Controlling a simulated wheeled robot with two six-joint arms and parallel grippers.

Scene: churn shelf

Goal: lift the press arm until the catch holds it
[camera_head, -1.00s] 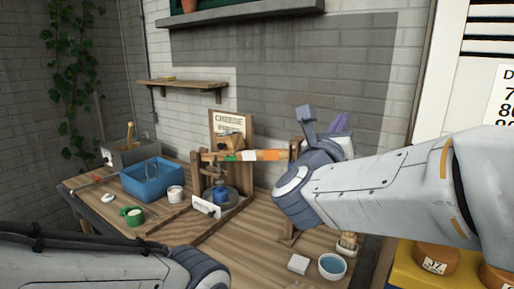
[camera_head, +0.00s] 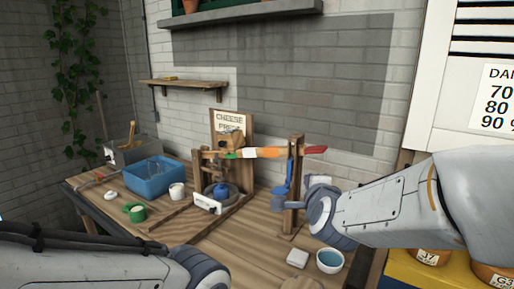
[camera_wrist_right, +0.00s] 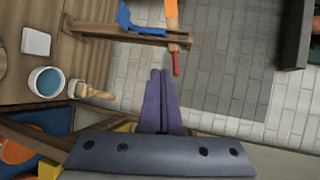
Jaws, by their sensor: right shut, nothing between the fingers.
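The press arm (camera_head: 265,153) is a long bar with green, white, orange and red bands. It lies near level in the head view, from the cheese press to past a wooden post (camera_head: 297,175). Its red end (camera_head: 316,149) sticks out beyond the post and also shows in the right wrist view (camera_wrist_right: 176,65). A blue piece (camera_head: 290,172), possibly the catch, is on the post below the bar. My right gripper (camera_wrist_right: 160,74) is shut and empty, its purple fingers close to the red end; contact cannot be told. My left gripper is not in view.
A white block (camera_head: 297,258), a bowl of blue liquid (camera_head: 330,262) and a brush (camera_wrist_right: 95,92) are near the right front.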

